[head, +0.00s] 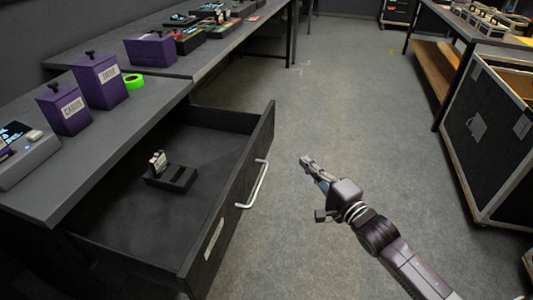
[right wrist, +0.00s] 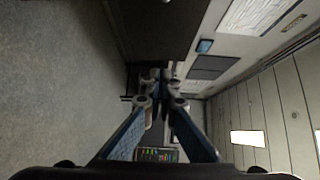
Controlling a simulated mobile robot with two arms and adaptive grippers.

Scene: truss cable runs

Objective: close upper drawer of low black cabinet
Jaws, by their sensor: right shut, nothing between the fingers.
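The upper drawer (head: 212,249) of the low black cabinet stands pulled out in the head view, its inside showing. A silver bar handle (head: 254,186) is on its front. A small black holder (head: 171,178) with a light-coloured piece in it lies inside. My right gripper (head: 305,160) is shut and empty, to the right of the drawer front and apart from the handle. Its closed fingers also show in the right wrist view (right wrist: 160,84), with a dark surface above them. My left gripper is not in view.
The cabinet top (head: 130,119) carries purple boxes (head: 101,77), a green tape roll (head: 133,81) and a grey device (head: 22,152). A black case (head: 485,135) stands at the right. The grey floor (head: 345,75) between is clear.

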